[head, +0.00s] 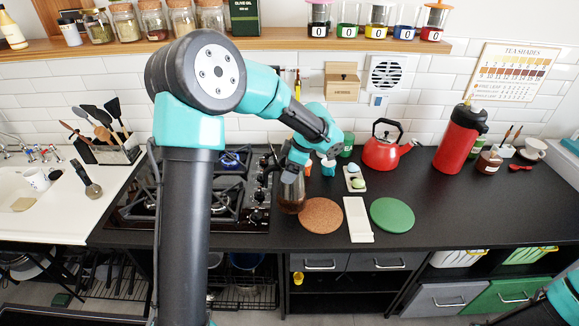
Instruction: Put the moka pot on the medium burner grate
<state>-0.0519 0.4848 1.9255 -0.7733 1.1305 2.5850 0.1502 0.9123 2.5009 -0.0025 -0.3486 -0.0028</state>
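A dark, brownish, shiny pot (291,194), which looks like the moka pot, is at the right edge of the gas hob (146,224), just left of the cork mat. My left gripper (291,172) points down at its top; its fingers are small and partly hidden, so I cannot tell whether they grip it. I also cannot tell whether the pot stands on the counter or hangs just above it. The black burner grates (229,187) are left of the pot, partly hidden by my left arm; which is medium is unclear. Of my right arm only a part shows at the bottom right; its gripper is out of view.
A cork mat (321,215), a white board (358,219) and a green mat (392,214) lie right of the pot. A red kettle (382,153) and a red flask (458,142) stand behind. The counter at the right front is clear.

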